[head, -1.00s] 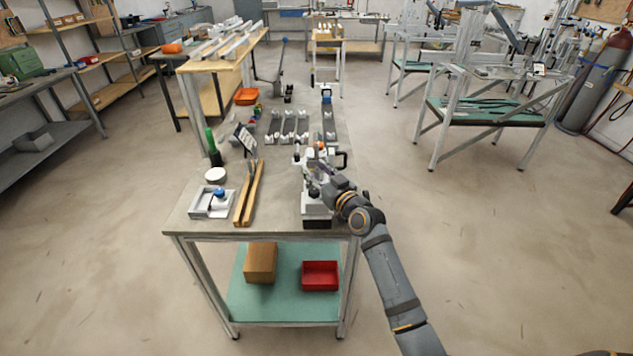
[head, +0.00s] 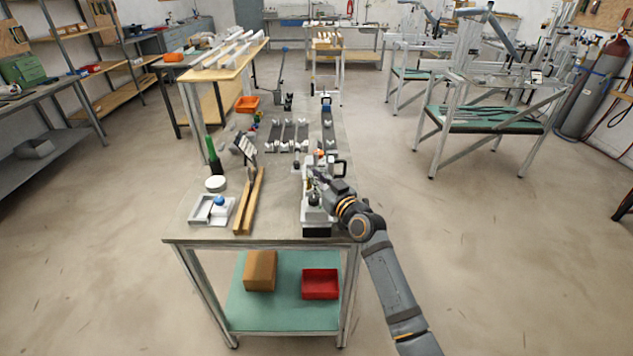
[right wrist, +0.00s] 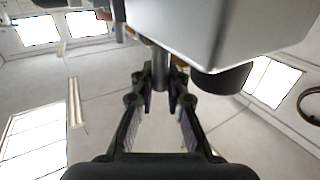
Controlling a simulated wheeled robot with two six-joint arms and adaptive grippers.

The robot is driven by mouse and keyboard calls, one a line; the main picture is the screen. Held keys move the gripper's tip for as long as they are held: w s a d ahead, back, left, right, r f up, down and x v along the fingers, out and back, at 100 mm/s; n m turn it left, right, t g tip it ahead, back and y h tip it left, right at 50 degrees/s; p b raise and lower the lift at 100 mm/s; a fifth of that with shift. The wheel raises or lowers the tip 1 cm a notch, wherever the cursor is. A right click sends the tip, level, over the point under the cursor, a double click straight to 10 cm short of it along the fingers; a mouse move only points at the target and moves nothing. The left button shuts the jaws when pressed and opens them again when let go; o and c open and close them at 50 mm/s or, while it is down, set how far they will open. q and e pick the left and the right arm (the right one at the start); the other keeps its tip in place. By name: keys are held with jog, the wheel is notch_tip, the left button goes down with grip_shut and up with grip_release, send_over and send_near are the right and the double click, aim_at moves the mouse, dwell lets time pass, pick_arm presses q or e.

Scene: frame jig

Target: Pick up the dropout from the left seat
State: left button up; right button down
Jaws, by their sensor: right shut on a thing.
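My right gripper (head: 314,178) reaches over the front right of the workbench (head: 275,205), at a white and grey fixture (head: 314,212) with a dark base. In the right wrist view the two fingers of this gripper (right wrist: 160,80) are closed on a narrow grey upright piece (right wrist: 160,62), which I take to be the dropout. Its upper end is hidden by a large pale grey block (right wrist: 215,30) just above. The dropout and the left seat are too small to make out in the head view. My left gripper is not in view.
Two wooden bars (head: 249,202), a white tray (head: 200,212) and a white disc (head: 215,183) lie left of the fixture. A green bottle (head: 212,150) and a tilted tablet (head: 244,147) stand behind them. Grey rails with white blocks (head: 287,135) lie further back.

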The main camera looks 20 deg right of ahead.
notch_tip(320, 180, up, 6)
jog(key=p+v, duration=0.6)
jog(key=v, duration=1.2)
